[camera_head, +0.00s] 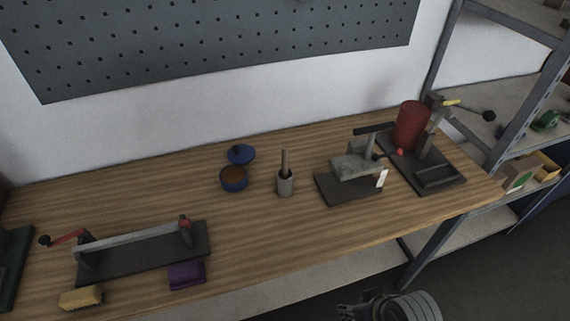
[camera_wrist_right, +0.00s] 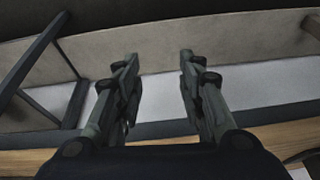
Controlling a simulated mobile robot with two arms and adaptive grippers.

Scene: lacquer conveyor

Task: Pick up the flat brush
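A brown handle (camera_head: 285,163) stands upright out of a small grey cup (camera_head: 286,187) near the middle of the wooden bench. It may be the flat brush; its lower end is hidden in the cup. My right gripper (camera_wrist_right: 158,58) is open and empty, its two fingers apart in the right wrist view. In the head view part of my right arm (camera_head: 400,308) shows at the bottom, off the bench's front edge and well away from the cup. My left gripper is not in view.
The wooden bench (camera_head: 245,245) has free room in front of the cup. A blue pot (camera_head: 233,180) with brown contents and a blue lid (camera_head: 241,154) are left of it. Dark-based fixtures (camera_head: 346,188) stand at both sides. A yellow block (camera_head: 81,298) and purple cloth (camera_head: 187,276) lie at front left.

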